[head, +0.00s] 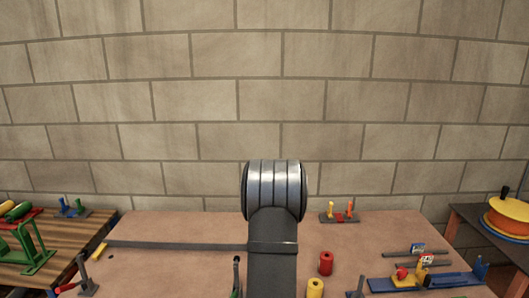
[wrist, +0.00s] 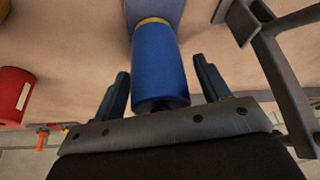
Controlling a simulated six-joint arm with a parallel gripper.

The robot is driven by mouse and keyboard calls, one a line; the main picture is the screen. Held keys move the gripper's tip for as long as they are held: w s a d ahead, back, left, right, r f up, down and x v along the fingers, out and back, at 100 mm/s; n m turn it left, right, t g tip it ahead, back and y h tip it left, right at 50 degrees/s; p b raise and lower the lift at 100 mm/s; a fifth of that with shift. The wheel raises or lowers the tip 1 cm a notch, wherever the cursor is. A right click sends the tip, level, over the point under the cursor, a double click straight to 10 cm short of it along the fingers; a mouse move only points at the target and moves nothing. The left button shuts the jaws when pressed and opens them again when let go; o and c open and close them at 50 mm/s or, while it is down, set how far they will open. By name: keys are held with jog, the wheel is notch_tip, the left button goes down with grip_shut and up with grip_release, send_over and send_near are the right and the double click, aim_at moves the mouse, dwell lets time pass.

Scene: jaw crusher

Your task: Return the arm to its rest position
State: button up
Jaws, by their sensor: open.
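My gripper (wrist: 161,70) shows in the wrist view with its two dark fingers apart. A blue cylinder (wrist: 160,65) with a yellow band appears between the fingers, with gaps visible on both sides. I cannot tell how far beyond the fingertips it lies. In the head view my arm rises in the middle of the table; my gripper is not visible there, and the arm covers part of the table behind it.
The brown table (head: 190,225) holds a red cylinder (head: 326,262), a yellow cylinder (head: 315,288) and a blue fixture (head: 385,285) at right. A dark metal bracket (wrist: 280,70) stands right of the gripper. Side tables carry a green frame (head: 30,247) and an orange spool (head: 508,222).

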jog(key=v, duration=1.7)
jog(key=x, duration=1.7)
jog(key=shift+s, duration=0.1)
notch_tip(320, 180, up, 3)
jog(key=shift+r, duration=0.6)
